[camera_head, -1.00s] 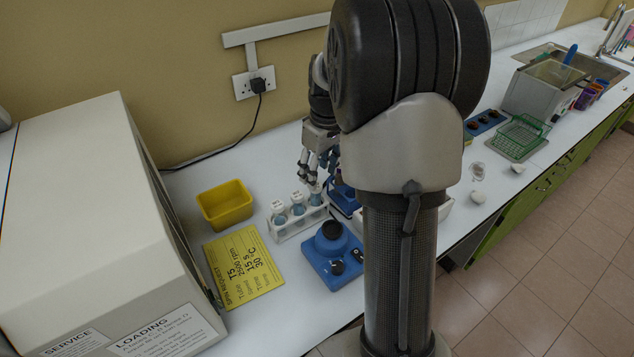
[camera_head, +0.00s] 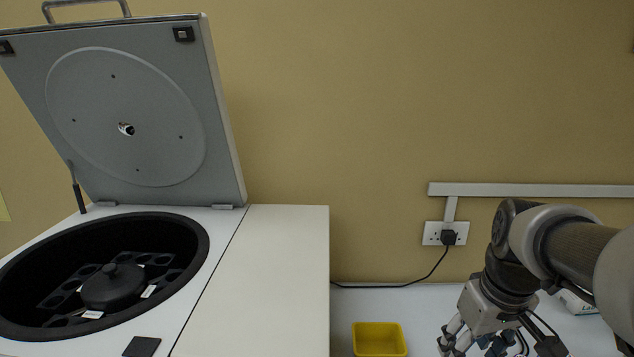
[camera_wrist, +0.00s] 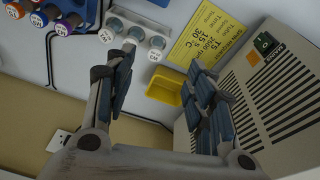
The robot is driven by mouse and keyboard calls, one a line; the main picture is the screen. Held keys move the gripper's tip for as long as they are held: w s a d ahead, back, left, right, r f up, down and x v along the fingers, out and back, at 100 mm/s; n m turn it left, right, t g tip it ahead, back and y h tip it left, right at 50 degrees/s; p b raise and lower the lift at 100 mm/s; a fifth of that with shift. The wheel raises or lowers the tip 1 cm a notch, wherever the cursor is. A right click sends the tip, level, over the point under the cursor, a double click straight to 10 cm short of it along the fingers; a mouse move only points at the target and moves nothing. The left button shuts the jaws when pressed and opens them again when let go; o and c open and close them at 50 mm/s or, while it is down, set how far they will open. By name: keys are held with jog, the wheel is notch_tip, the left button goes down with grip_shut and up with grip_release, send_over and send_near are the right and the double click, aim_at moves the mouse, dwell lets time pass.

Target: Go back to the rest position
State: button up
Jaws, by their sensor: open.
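My gripper (camera_head: 482,341) hangs over the counter at the lower right of the head view, to the right of the yellow tray. In the wrist view its fingers (camera_wrist: 160,68) are spread apart, with nothing between them but the view of the counter behind. The lower part of the fingers is cut off by the head view's edge. The arm reaches in from the right edge of the head view.
The centrifuge (camera_head: 285,275) stands left, lid (camera_head: 125,165) raised. A yellow tray (camera_head: 379,339) sits beside it. The wrist view shows white-capped tubes (camera_wrist: 135,33), a yellow card (camera_wrist: 207,30) and tubes with coloured caps (camera_wrist: 40,17). A wall socket (camera_head: 434,233) has a plugged cable.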

jog(key=s+a+f+m+t, duration=0.1)
jog(key=s+a+t, duration=0.1)
jog(key=s+a, duration=0.9)
jog(key=s, duration=0.4)
jog(key=shift+s, duration=0.2)
jog(key=shift+a, duration=0.1)
